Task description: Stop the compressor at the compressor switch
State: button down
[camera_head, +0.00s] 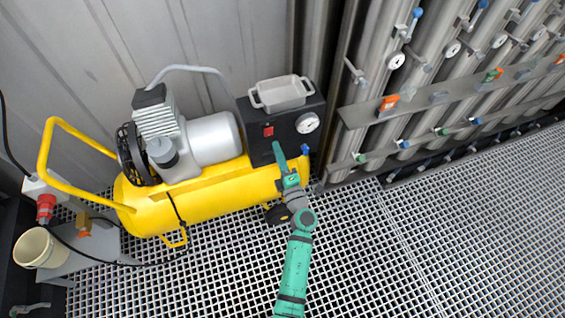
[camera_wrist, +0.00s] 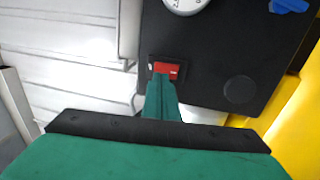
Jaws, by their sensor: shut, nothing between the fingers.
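The compressor is a yellow tank (camera_head: 215,203) with a motor on top and a black control box (camera_head: 262,146) at its right end. The red compressor switch (camera_head: 268,131) is on the front of this box. In the wrist view the red switch (camera_wrist: 166,69) sits in a dark frame with a white mark at each end. My green gripper (camera_head: 277,150) is shut and empty, just below the switch. In the wrist view my gripper tip (camera_wrist: 162,84) overlaps the lower edge of the switch; I cannot tell whether it touches.
A round gauge (camera_head: 307,123) is right of the switch, and a grey tray (camera_head: 281,94) lies on the box. Membrane vessels (camera_head: 400,60) with valves stand at the right. A beige bucket (camera_head: 38,248) is at the lower left. The grating floor (camera_head: 400,240) is clear in front.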

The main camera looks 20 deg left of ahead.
aim_at(270, 130)
jog(key=shift+x, duration=2.5)
